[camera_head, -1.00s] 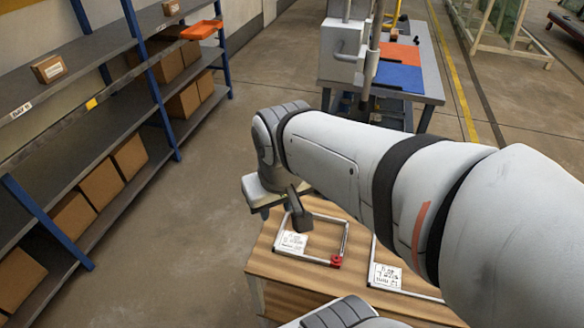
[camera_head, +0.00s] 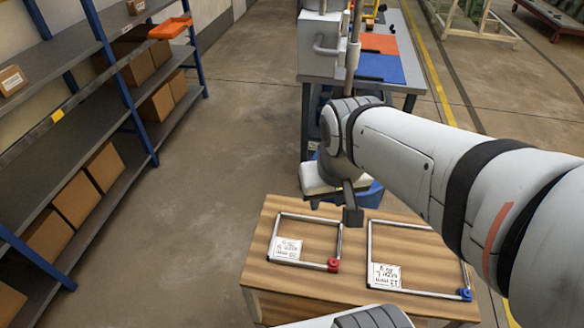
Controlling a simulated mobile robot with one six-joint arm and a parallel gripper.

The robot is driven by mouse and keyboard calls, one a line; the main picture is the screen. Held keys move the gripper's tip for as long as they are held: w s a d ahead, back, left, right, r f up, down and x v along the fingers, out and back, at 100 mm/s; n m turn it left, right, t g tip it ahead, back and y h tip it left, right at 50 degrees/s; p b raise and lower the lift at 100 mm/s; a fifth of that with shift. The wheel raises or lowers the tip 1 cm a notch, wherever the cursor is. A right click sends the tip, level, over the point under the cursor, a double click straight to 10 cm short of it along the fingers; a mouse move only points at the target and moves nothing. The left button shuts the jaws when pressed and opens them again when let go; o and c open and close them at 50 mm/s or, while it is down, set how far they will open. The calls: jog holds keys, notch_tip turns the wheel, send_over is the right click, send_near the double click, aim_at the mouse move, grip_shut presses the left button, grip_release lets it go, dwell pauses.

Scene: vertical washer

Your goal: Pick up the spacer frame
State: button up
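Two rectangular metal spacer frames lie flat on a wooden table (camera_head: 262,255). The left, smaller spacer frame (camera_head: 340,240) has a red corner piece and a white label inside it. The right, larger spacer frame (camera_head: 463,276) has a blue corner piece and a white label; my arm hides part of its far side. My gripper (camera_head: 352,215) points down near the far corners of the two frames, around the gap between them. Its dark fingers look small and close together, and I cannot see whether they are apart. Its height above the table is unclear. Nothing hangs from it.
Behind the table stands a grey workbench (camera_head: 425,85) with an orange and a blue mat and a column fixture. A shelf rack (camera_head: 125,95) with cardboard boxes and an orange tray (camera_head: 170,27) is at left. Open floor (camera_head: 205,190) lies between rack and table.

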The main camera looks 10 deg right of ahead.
jog(key=w+a+f+m+g+b, duration=0.2)
jog(key=w+a+f+b, duration=0.2)
jog(key=w+f, duration=0.55)
jog(key=m+b, duration=0.2)
jog(key=b, duration=0.1)
send_over(273, 237)
jog(key=shift+g, duration=0.4)
jog(key=f, duration=1.3)
jog(key=shift+d+f, duration=0.25)
jog(key=shift+f, duration=0.15)
jog(key=f, duration=0.7)
jog(key=shift+s+a+f+b, duration=0.1)
jog(key=shift+a+f+b, duration=0.1)
jog(key=shift+f+b, duration=0.15)
grip_shut()
